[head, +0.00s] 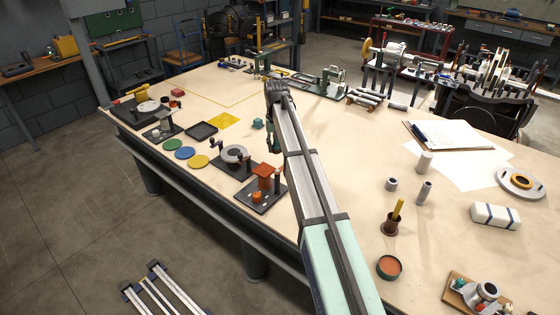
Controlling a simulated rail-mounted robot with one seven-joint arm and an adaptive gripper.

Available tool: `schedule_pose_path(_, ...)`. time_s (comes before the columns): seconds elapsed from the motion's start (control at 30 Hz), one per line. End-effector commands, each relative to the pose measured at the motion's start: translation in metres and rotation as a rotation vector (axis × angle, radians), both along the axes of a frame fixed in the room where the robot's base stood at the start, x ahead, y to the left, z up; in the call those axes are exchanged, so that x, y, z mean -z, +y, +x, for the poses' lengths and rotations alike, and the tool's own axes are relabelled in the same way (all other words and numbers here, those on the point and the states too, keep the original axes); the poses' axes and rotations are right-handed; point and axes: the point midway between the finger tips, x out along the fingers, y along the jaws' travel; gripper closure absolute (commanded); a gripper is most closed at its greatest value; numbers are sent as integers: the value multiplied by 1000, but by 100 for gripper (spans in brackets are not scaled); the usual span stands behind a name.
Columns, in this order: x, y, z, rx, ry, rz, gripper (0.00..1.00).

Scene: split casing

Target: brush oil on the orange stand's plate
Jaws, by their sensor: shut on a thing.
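The orange stand (264,181) is a small upright block with a flat top, near the table's front edge. It stands on a dark base plate (270,199), with a small orange round piece (256,197) in front of it. My gripper (274,148) hangs down from the arm's end, just beyond and above the stand in the picture. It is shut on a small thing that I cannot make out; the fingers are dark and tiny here. No brush can be told for sure. Whether oil is on the plate cannot be seen.
A fixture with a grey disc (234,153) stands left of the orange stand. Green, blue and yellow discs (198,161) lie further left. A dark cup with a yellow stick (391,226) and a round reddish-brown dish (389,267) stand right of my arm.

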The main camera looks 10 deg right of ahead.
Motion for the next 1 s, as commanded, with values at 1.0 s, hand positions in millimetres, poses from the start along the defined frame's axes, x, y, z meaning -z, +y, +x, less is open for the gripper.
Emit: schedule_pose_path(1.0,71,0,15,44,6,0,100)
